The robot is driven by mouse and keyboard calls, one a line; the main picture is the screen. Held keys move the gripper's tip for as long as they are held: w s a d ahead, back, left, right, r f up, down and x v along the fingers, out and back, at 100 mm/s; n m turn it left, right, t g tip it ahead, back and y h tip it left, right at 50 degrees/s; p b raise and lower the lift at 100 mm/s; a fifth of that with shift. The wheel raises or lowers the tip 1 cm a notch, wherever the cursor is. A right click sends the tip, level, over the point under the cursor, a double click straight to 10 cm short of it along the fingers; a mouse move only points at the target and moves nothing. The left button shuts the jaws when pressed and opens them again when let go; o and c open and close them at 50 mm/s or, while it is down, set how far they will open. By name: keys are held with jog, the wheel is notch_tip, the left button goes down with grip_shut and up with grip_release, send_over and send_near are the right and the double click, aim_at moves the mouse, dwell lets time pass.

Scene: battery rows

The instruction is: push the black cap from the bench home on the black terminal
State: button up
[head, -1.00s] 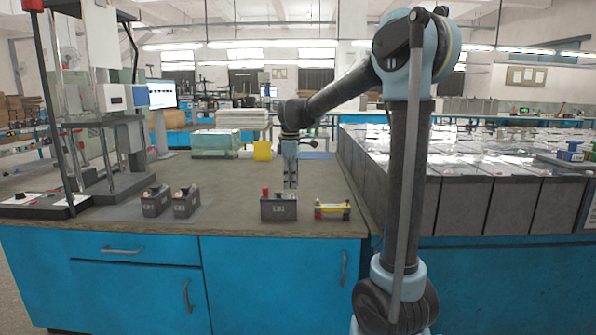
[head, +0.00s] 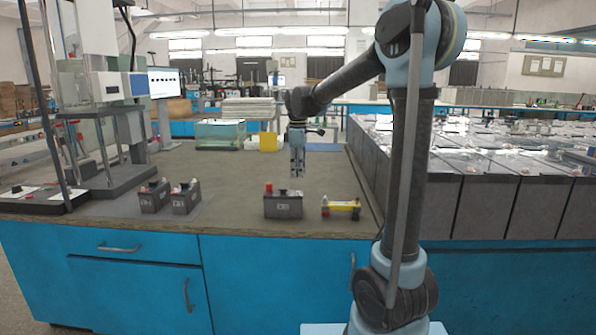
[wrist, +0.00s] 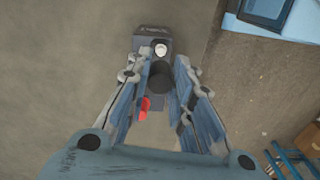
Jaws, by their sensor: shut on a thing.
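My gripper (wrist: 160,74) is shut on the black cap (wrist: 160,80), a dark round piece between its fingertips in the wrist view. In the head view my gripper (head: 297,173) hangs above the bench, behind and a little right of a dark grey battery (head: 283,208). The cap is too small to make out there. The wrist view shows the battery (wrist: 152,41) beneath the fingers, with a bare silver terminal (wrist: 161,48) just beyond the cap. A red cap (head: 268,188) stands on the battery's left end; red also shows in the wrist view (wrist: 144,107). The cap hides the battery's middle.
A yellow piece with end blocks (head: 341,207) lies right of the battery. Two more batteries (head: 169,197) stand on a grey mat at left, near a press stand (head: 115,178). Large grey battery blocks (head: 480,195) fill the right side. The bench middle (head: 235,180) is clear.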

jog(key=shift+f, duration=0.1)
jog(key=shift+f, duration=2.15)
jog(key=shift+s, duration=0.1)
jog(key=shift+f, duration=1.4)
dwell(1.7)
jog(key=o, duration=1.3)
